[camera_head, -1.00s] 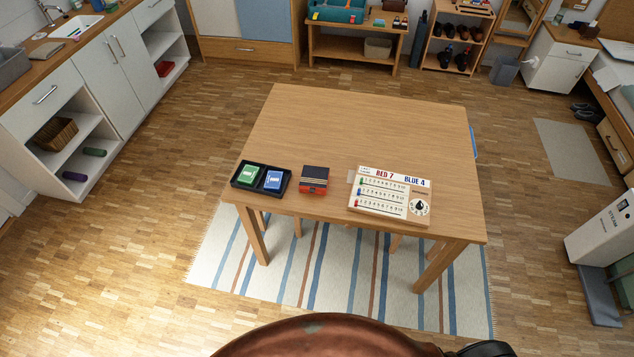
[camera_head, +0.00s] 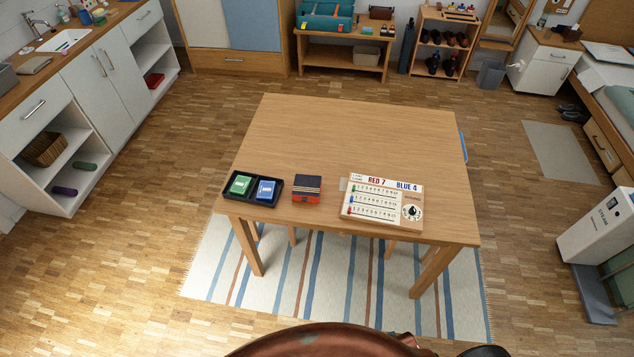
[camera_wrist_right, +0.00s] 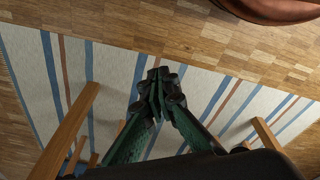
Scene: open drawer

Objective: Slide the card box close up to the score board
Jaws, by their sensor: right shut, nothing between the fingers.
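On the wooden table (camera_head: 350,130), near its front edge, stands a small red box with a dark top (camera_head: 307,188), which looks like the card box. The score board (camera_head: 382,203), white with "RED 7" and "BLUE 4", lies to its right with a gap of bare table between them. A black tray (camera_head: 252,202) with a green and a blue deck lies close on the box's left. My right gripper (camera_wrist_right: 158,78) shows in the right wrist view, shut and empty, over the striped rug and away from the box. My left gripper is not in view.
The table's back half is clear. Table legs (camera_wrist_right: 70,135) flank the right gripper in the wrist view. A striped rug (camera_head: 335,280) lies under the table.

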